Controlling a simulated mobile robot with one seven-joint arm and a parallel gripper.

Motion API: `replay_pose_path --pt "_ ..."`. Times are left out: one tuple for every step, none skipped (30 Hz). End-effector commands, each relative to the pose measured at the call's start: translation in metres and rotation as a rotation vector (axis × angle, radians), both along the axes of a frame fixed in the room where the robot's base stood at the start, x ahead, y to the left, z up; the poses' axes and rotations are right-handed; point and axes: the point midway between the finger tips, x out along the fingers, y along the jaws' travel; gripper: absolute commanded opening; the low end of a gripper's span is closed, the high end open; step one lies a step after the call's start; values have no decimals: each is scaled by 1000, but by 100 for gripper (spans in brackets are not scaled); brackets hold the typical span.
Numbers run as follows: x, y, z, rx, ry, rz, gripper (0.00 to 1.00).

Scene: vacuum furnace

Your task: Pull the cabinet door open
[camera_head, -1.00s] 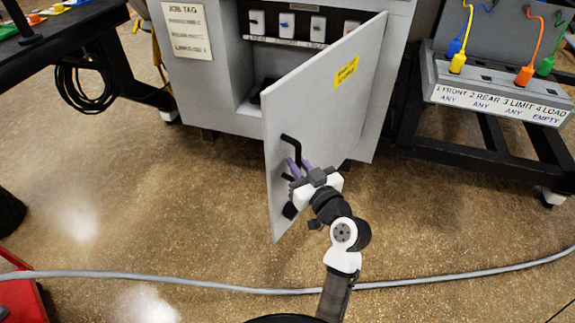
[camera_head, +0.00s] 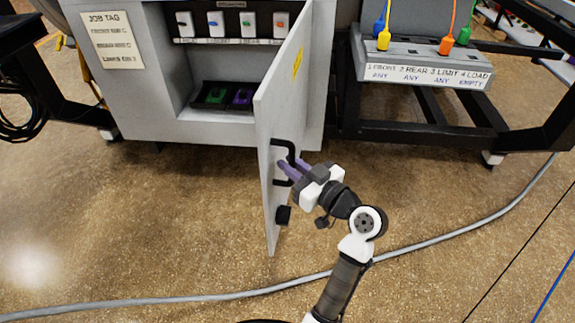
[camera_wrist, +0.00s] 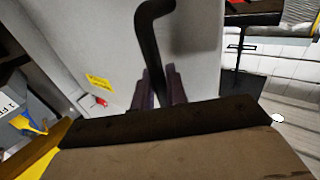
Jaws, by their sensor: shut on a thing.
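The grey cabinet door (camera_head: 272,130) stands wide open, swung out toward me and hinged on the right of the cabinet (camera_head: 150,90). A black bar handle (camera_head: 278,144) sits on its face. My gripper (camera_head: 288,169) is at the handle, with its purple fingers shut on the bar. In the wrist view the dark handle (camera_wrist: 150,35) runs down between the two purple fingers (camera_wrist: 159,88). The fingers partly hide the handle's lower part there.
Inside the cabinet are a lower shelf with green (camera_head: 216,95) and purple (camera_head: 242,97) items and a row of switches (camera_head: 220,22). A labelled box with plugs (camera_head: 425,68) stands on a black frame to the right. A grey cable (camera_head: 200,298) crosses the floor.

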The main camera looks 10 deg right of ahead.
Motion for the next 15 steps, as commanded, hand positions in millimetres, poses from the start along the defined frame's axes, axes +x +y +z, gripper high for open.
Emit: replay_pose_path --pt "2 -3 3 4 -6 -13 0" --pt "2 -3 3 4 -6 -12 0" --pt "2 -3 2 4 -6 -12 0" --pt "2 -3 2 4 -6 -12 0" --pt "2 -3 2 3 -5 -12 0" --pt "2 -3 2 3 -5 -12 0" --pt "2 -3 2 3 -5 -12 17" --pt "2 -2 2 3 -5 -11 21" --pt "2 -2 2 3 -5 -11 26" --pt "2 -2 2 3 -4 -10 30" --pt "2 -2 2 3 -4 -9 33" --pt "2 -1 2 3 -4 -8 33" --pt "2 -1 2 2 -3 -7 33" --pt "1 -1 1 2 -3 -7 33" --pt "1 -1 1 2 -3 -6 33"
